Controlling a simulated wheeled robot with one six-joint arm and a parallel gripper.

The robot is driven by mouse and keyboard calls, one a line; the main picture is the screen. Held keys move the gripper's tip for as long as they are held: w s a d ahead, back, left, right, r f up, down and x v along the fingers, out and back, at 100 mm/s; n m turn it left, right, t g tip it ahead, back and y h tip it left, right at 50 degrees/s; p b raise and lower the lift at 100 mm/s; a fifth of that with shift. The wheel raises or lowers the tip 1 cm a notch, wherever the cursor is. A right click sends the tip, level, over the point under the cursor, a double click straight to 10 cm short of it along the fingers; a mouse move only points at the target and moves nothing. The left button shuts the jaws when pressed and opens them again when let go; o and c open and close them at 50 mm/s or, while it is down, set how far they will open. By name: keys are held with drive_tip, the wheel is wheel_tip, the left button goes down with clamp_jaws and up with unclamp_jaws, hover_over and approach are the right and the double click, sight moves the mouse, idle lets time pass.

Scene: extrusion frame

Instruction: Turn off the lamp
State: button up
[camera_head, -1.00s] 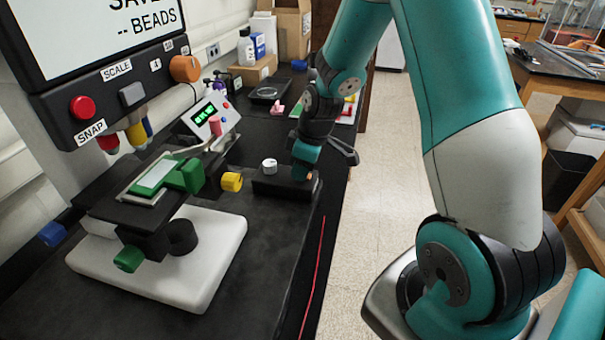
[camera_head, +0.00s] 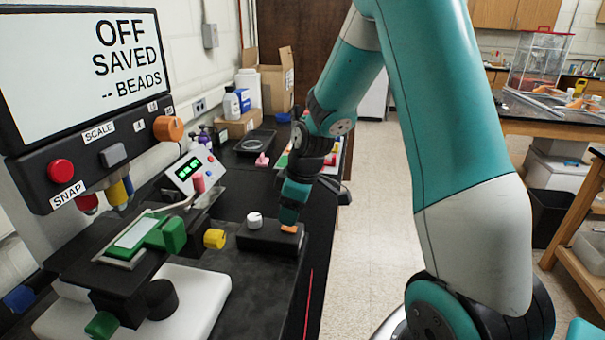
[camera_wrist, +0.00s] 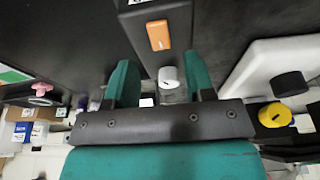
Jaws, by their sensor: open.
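A low black box (camera_head: 262,241) sits on the dark bench beside the microscope. It bears a white knob (camera_head: 255,220) and an orange switch (camera_head: 289,229), which also shows in the wrist view (camera_wrist: 158,35). My gripper (camera_head: 289,213) is over the box's right end, close to the orange switch. In the wrist view my gripper (camera_wrist: 158,62) has its teal fingers apart with nothing held. The white knob shows between the fingers there, and the orange switch lies beyond their tips. Contact cannot be told. A screen (camera_head: 85,65) reads "OFF SAVED -- BEADS".
The microscope's white base (camera_head: 195,300), green stage holder (camera_head: 165,234) and yellow knob (camera_head: 215,239) stand left of the box. A small device with a green display (camera_head: 190,170) is behind. Bottles and cardboard boxes (camera_head: 275,78) are at the back. Floor is open right of the bench.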

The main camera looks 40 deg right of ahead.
drive_tip(key=b+v, duration=0.1)
drive_tip(key=v, duration=1.2)
drive_tip(key=shift+r, duration=0.35)
drive_tip(key=s+a+g+y, duration=0.1)
drive_tip(key=s+a, duration=0.3)
drive_tip(key=a, duration=0.4)
drive_tip(key=s+a+y, duration=0.1)
drive_tip(key=s+a, duration=0.3)
drive_tip(key=a, duration=0.4)
drive_tip(key=s+a+f+g, duration=0.1)
drive_tip(key=s+a, duration=0.7)
drive_tip(key=s, duration=0.3)
drive_tip(key=shift+m, duration=0.3)
drive_tip(key=shift+f, duration=0.1)
